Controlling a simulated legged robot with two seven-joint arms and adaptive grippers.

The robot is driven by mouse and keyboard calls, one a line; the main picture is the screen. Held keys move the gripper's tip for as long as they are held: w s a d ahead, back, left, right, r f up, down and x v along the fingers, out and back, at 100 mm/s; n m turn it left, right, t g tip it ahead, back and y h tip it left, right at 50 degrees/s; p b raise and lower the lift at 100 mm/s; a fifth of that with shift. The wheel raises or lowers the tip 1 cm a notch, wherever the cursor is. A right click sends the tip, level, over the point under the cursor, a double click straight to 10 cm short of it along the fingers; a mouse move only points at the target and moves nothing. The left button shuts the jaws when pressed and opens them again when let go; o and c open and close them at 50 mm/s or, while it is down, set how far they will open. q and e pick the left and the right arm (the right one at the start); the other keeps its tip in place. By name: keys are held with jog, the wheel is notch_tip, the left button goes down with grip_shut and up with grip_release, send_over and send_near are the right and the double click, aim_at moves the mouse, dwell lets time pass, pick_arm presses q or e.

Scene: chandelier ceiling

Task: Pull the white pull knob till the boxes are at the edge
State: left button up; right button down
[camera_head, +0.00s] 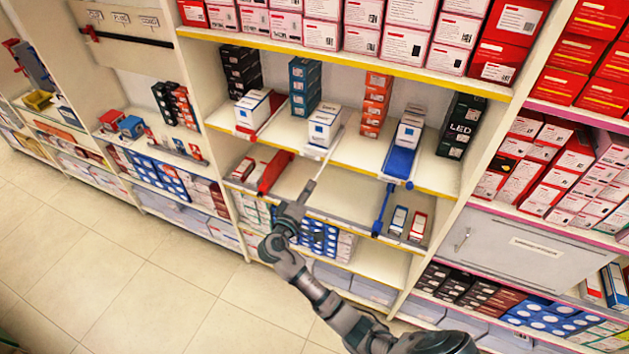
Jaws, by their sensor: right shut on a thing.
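The white pull knob (311,185) is at the low end of a thin white rod that runs down from a white pusher tray on the middle shelf. My right gripper (306,191) is shut on the knob, which its fingers partly hide. White and blue boxes (325,122) stand in a row on the white tray, their front close to the yellow shelf edge (340,162). Whether they are flush with that edge is hard to tell. My left gripper is not in view.
A blue pull tray (399,162) with white boxes stands to the right, its blue rod (381,210) hanging below. A red pull piece (275,172) is to the left. Dark, teal and orange box stacks stand between the rows. Tiled floor (130,270) lies clear at lower left.

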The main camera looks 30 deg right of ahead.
jog(key=shift+s+a+f, duration=0.25)
jog(key=shift+s+a, duration=0.4)
jog(key=shift+a, duration=0.05)
jog(key=c, duration=1.3)
grip_release()
jog(key=shift+a, duration=0.1)
jog(key=o, duration=0.3)
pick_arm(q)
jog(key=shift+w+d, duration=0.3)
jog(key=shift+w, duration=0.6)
pick_arm(e)
jog(key=shift+o, duration=0.2)
jog(key=v, duration=1.2)
jog(key=shift+w+a, duration=0.15)
jog(key=shift+a, duration=0.05)
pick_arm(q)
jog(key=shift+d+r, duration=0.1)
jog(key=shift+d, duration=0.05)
pick_arm(e)
jog(key=shift+d, duration=0.15)
